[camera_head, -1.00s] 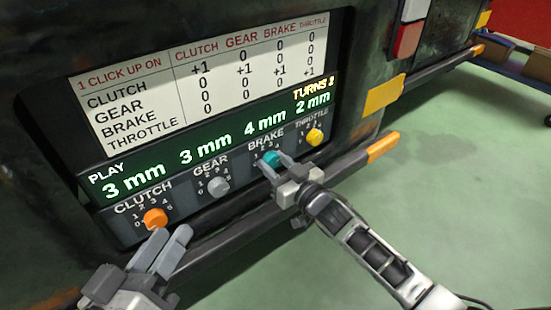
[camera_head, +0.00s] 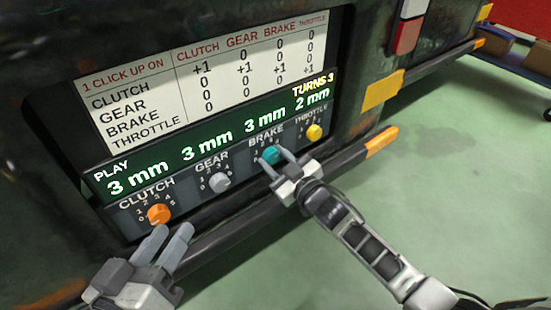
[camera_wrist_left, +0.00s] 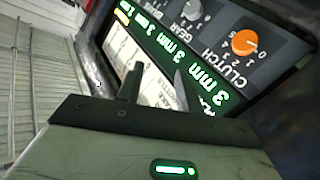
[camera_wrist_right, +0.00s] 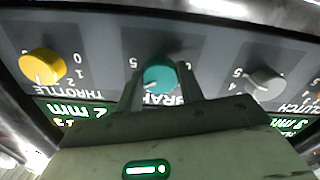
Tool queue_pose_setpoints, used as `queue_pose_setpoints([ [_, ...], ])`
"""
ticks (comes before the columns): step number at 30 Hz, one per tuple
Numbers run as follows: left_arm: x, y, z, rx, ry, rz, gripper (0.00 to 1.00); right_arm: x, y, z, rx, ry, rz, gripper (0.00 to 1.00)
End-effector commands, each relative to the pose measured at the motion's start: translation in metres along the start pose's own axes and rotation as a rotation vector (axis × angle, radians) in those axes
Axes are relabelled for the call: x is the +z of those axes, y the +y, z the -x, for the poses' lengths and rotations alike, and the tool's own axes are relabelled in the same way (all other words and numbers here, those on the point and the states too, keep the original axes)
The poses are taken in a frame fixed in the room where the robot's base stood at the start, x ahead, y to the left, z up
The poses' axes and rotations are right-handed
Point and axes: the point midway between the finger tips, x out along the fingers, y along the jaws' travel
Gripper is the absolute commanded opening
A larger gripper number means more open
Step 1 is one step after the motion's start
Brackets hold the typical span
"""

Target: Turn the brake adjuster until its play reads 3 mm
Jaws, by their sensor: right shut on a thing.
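The teal brake adjuster knob (camera_head: 270,155) is on the panel, third from the left, and also shows in the right wrist view (camera_wrist_right: 159,75). My right gripper (camera_head: 274,161) has its fingers around that knob and is shut on it. The green display (camera_head: 210,148) reads play 3 mm for clutch, 3 mm for gear, 3 mm for brake and 2 mm for throttle, with "TURNS 3" in yellow. My left gripper (camera_head: 170,236) is empty below the orange clutch knob (camera_head: 159,215); its two fingers stand apart, also in the left wrist view (camera_wrist_left: 156,85).
The grey gear knob (camera_head: 219,181) and yellow throttle knob (camera_head: 314,131) flank the brake knob. A printed click chart (camera_head: 200,85) is above the display. A dark bumper bar (camera_head: 240,222) with an orange end runs below the panel. Green floor at right is open.

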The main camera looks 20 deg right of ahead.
Motion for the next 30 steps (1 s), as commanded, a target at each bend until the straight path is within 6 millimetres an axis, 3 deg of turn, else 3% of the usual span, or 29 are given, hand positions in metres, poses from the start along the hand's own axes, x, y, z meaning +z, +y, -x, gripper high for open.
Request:
queue_pose_setpoints([
  [4,0.001,0.0,0.0,-0.001,-0.002,0.0,0.36,0.0,-0.001,0.0,-0.001,0.001,-0.001,0.15],
  [5,0.001,0.0,0.0,-0.001,-0.002,0.001,0.36,0.0,-0.001,0.0,-0.001,0.001,-0.001,0.46],
  [6,0.001,0.0,0.0,-0.001,-0.002,0.001,0.36,0.0,-0.001,0.0,-0.001,0.001,-0.001,0.57],
  [7,0.001,0.0,0.0,-0.001,-0.003,0.001,0.36,0.0,-0.001,0.0,-0.001,0.001,-0.001,0.59],
  [19,-0.002,0.001,0.001,-0.005,-0.006,-0.009,0.36,-0.001,0.0,0.01,-0.001,-0.001,-0.002,0.59],
  [23,-0.004,0.0,0.002,-0.021,-0.021,-0.036,0.36,-0.002,0.0,0.033,-0.002,-0.005,-0.001,0.59],
  [30,0.002,-0.006,0.005,-0.066,-0.081,-0.114,0.36,-0.002,0.0,0.093,-0.002,-0.006,-0.002,0.59],
])
